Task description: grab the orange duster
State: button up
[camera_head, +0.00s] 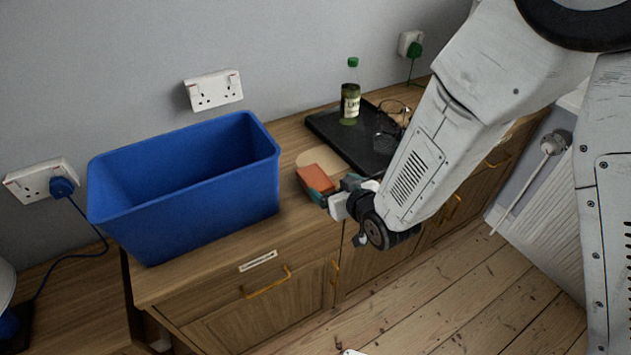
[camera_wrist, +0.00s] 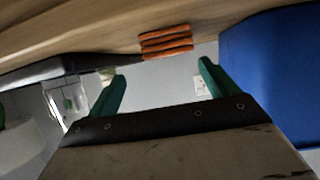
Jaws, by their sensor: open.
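The orange duster (camera_head: 316,178) is a small block on the wooden cabinet top, at the front edge of a round tan patch, to the right of the blue bin. My gripper (camera_head: 335,188) is right beside it, at its near right side. In the wrist view, the duster (camera_wrist: 166,42) shows as stacked orange ridges, roughly centred beyond the fingertips. My gripper (camera_wrist: 163,71) is open there, its green fingers spread with nothing between them. I cannot tell whether a finger touches the duster. My gripper hides part of the duster's near right end in the head view.
The large blue bin (camera_head: 185,205) stands close to the left; it also fills the right of the wrist view (camera_wrist: 270,70). A black tray (camera_head: 345,143) behind the duster holds a green-capped bottle (camera_head: 350,95) and glasses (camera_head: 395,110). The wooden cabinet top (camera_head: 285,232) is clear in front of the duster.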

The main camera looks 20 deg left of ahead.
aim_at(319, 182)
jog(key=shift+s+a+f, duration=0.3)
jog(key=shift+a+f, duration=0.05)
jog(key=shift+a, duration=0.1)
jog(key=shift+a+f, duration=0.2)
jog(key=shift+f, duration=0.05)
jog(key=shift+y, duration=0.3)
jog(key=x, duration=0.7)
jog(key=shift+w+a, duration=0.15)
jog(key=shift+w, duration=0.1)
jog(key=shift+r, duration=0.1)
jog(key=c, duration=1.1)
